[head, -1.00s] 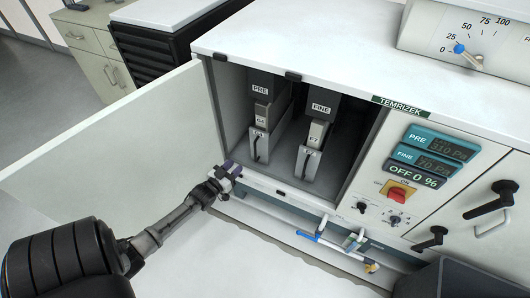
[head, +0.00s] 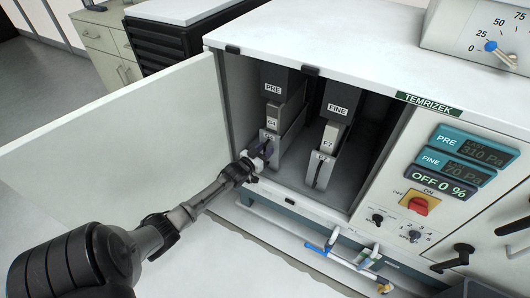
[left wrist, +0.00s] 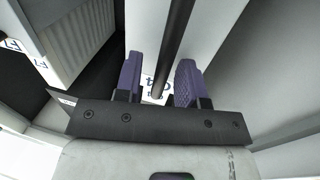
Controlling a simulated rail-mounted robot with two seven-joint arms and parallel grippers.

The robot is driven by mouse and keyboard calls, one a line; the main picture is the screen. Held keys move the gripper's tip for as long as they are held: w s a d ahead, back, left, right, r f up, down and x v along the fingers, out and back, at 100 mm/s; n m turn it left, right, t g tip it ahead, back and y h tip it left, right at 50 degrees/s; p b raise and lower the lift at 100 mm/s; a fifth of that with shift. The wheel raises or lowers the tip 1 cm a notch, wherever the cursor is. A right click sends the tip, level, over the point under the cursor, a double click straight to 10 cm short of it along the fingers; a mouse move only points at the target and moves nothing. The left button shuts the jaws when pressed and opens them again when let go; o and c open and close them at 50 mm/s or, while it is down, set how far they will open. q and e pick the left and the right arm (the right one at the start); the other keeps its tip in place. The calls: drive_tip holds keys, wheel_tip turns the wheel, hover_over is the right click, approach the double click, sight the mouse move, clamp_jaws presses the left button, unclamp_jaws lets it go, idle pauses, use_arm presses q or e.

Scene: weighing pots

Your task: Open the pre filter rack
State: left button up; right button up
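The pre filter rack (head: 278,137) is the left grey rack inside the open cabinet, under the PRE label (head: 273,88). A dark upright handle bar is on its front, largely hidden by my gripper in the head view. My left gripper (head: 262,153) is at the front of this rack. In the left wrist view its two purple fingers are apart, with the black handle bar (left wrist: 174,40) running between them. I cannot tell whether either finger touches the bar. The fine filter rack (head: 322,160) stands to the right with its handle free. My right gripper is out of view.
The cabinet door (head: 110,145) is swung open to the left, beside my left arm. A control panel (head: 420,200) with an OFF 0 % display is at the right. A blue-handled part (head: 318,248) is mounted low in front of the cabinet.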

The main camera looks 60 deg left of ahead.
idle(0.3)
use_arm(q)
clamp_jaws()
idle(0.4)
